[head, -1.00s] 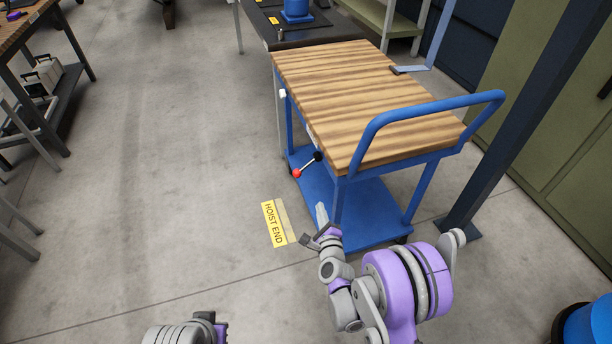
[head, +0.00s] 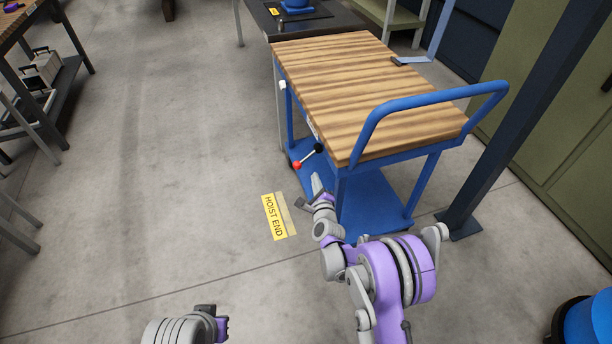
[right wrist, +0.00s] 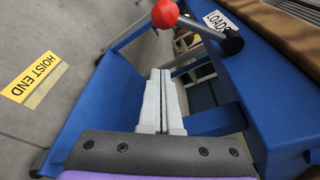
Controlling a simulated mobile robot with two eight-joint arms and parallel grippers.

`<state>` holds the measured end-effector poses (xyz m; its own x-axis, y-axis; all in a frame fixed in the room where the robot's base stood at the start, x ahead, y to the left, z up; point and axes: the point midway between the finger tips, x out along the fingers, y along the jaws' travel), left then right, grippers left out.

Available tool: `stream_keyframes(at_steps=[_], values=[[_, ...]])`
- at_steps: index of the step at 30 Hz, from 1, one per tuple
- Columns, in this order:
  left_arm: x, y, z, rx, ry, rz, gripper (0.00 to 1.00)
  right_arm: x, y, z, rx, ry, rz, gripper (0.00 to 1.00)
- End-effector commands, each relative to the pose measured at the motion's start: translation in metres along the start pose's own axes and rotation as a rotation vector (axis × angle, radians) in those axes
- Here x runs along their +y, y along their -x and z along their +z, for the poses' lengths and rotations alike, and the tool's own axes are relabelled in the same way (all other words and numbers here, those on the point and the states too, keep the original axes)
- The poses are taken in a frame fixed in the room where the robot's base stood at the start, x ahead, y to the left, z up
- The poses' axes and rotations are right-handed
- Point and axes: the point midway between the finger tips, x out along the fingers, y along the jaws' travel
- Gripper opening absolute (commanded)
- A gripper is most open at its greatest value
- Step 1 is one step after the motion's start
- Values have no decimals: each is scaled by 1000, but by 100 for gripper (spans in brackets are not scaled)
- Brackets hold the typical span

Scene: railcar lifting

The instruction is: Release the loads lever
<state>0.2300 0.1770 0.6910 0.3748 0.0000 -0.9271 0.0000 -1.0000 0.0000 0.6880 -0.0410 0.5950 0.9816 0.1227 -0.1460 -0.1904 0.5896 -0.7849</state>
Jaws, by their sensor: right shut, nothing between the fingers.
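The loads lever is a thin metal rod with a red ball knob (head: 297,165) and a black hub (head: 318,148), on the side of the blue cart. In the right wrist view the red knob (right wrist: 165,13) is at the top, with the "LOADS" label (right wrist: 218,20) by the black hub (right wrist: 233,41). My right gripper (head: 316,180) is shut and empty, just below the knob and apart from it. Its closed fingers (right wrist: 160,88) point towards the lever. My left gripper (head: 216,324) is at the bottom edge, and its fingers are not clear.
The cart has a wooden top (head: 350,85) and a blue push handle (head: 440,95). A yellow "HOIST END" floor label (head: 274,216) lies left of it. A dark post (head: 530,120) stands on the right.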

Motion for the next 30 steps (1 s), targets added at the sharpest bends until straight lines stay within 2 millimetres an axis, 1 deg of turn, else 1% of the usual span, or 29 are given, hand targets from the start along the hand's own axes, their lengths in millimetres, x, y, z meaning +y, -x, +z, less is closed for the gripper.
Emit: stream_keyframes(at_steps=[1, 6, 10, 15, 23, 30], values=[[0, -4, 1, -1, 0, 0, 0, 2, 0, 9, -3, -1, 2, 0], [0, -8, 2, -3, 0, 0, 0, 2, -3, 26, -3, -2, 2, 0], [0, -10, 3, -3, 0, 0, 0, 1, -5, 35, -2, -1, 2, 0], [0, -10, 3, -3, 0, 0, 0, 0, -6, 38, -1, 0, 1, 0], [0, -10, 3, -3, 0, 0, 0, 0, -6, 38, -1, 0, 1, 0], [0, -8, 2, -3, 0, 0, 0, -1, -5, 41, -2, -35, 10, 0]])
